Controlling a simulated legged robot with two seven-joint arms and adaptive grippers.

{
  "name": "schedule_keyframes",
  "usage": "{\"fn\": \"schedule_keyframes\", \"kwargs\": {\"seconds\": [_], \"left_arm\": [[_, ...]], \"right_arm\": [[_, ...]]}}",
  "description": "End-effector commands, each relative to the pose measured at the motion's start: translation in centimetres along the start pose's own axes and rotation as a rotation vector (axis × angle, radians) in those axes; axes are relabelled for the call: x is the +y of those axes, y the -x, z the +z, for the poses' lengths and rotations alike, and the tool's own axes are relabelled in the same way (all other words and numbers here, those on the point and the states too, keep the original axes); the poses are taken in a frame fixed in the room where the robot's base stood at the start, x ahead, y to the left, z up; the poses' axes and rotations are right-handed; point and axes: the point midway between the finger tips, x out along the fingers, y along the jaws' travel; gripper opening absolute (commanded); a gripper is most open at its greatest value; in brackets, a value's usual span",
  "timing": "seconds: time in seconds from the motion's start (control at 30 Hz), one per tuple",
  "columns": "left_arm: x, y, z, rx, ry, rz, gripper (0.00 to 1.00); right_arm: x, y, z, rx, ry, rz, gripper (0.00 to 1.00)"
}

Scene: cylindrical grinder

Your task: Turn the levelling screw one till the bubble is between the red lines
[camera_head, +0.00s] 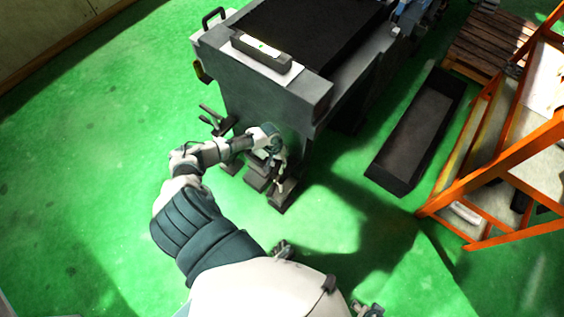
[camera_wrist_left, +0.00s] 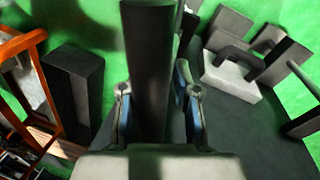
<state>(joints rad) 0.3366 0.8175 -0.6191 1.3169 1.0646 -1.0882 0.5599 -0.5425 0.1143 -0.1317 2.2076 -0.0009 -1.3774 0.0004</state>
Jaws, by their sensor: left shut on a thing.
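The spirit level (camera_head: 262,53) is a dark bar with a pale vial lying on the near end of the grinder's top. Its bubble and red lines are too small to read. My left gripper (camera_head: 272,152) is low at the near end of the grinder, by its feet. In the left wrist view, my left gripper (camera_wrist_left: 157,98) is shut on a dark upright bar (camera_wrist_left: 150,60), which passes between its two fingers and seems to be part of the levelling screw. The screw's lower part is hidden.
The grinder body (camera_head: 262,100) rises right beside my left gripper. A dark open trough (camera_head: 418,130) lies on the floor to the right. An orange-framed rack (camera_head: 500,175) stands farther right, with a wooden pallet (camera_head: 490,45) behind. Green floor on the left is clear.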

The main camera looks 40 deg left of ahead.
Motion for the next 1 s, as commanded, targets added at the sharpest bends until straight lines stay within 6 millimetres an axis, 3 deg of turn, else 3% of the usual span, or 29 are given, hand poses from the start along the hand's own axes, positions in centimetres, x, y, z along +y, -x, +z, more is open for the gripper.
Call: {"fn": "schedule_keyframes", "kwargs": {"seconds": [0.03,0.1,0.47,0.57,1.0], "left_arm": [[0.0,0.0,0.0,0.0,0.002,0.0,0.37],[0.0,0.0,0.0,0.0,0.002,0.0,0.55],[0.0,0.3,-0.1,0.0,0.002,-0.001,0.55],[0.0,1.5,-0.1,0.002,0.001,-0.001,0.55],[-0.1,10.4,-0.1,0.0,0.002,-0.001,0.55]], "right_arm": [[0.0,0.0,0.0,0.0,0.0,0.0,0.77],[0.0,0.0,-0.1,-0.001,0.0,0.0,0.77],[0.0,0.0,-0.1,0.001,0.0,-0.002,0.77],[0.0,0.0,-0.1,0.001,0.0,-0.001,0.77],[0.0,0.0,-0.1,0.001,0.0,-0.001,0.77]]}}
